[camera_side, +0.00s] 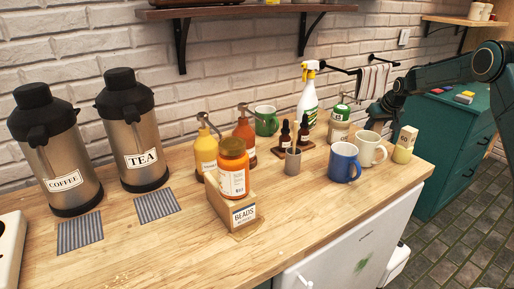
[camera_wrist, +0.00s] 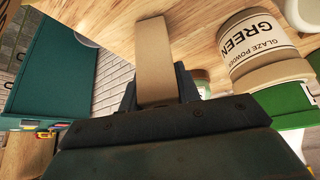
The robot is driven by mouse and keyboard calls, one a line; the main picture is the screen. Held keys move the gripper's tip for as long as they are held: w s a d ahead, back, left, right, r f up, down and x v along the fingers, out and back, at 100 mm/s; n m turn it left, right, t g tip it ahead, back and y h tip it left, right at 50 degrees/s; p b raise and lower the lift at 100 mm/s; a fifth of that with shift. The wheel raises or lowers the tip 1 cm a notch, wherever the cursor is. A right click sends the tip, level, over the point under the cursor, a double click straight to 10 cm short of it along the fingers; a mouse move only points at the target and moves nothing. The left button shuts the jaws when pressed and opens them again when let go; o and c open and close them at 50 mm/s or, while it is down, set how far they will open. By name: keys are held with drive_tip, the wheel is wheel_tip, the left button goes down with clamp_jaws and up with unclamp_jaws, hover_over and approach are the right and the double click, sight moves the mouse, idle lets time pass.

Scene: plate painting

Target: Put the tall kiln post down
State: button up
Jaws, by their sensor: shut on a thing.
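The tall kiln post (camera_wrist: 152,62) is a plain beige bar in the wrist view, standing out between the fingers of my gripper (camera_wrist: 156,92). The gripper is shut on its near part. The post's far end is over the wooden counter; I cannot tell whether it touches. In the side view my dark gripper (camera_side: 372,118) is at the right back of the counter, behind the cream mug. I cannot make out the post there.
A green glaze powder jar (camera_wrist: 262,50) is close beside the post; it also shows in the side view (camera_side: 339,128). The cream mug (camera_side: 370,150), blue mug (camera_side: 342,163) and a pale carton (camera_side: 405,144) stand nearby. The left front counter (camera_side: 150,245) is clear.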

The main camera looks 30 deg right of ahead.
drive_tip(key=shift+f, duration=0.1)
drive_tip(key=o, duration=1.1)
drive_tip(key=shift+r, duration=0.2)
drive_tip(key=v, duration=1.2)
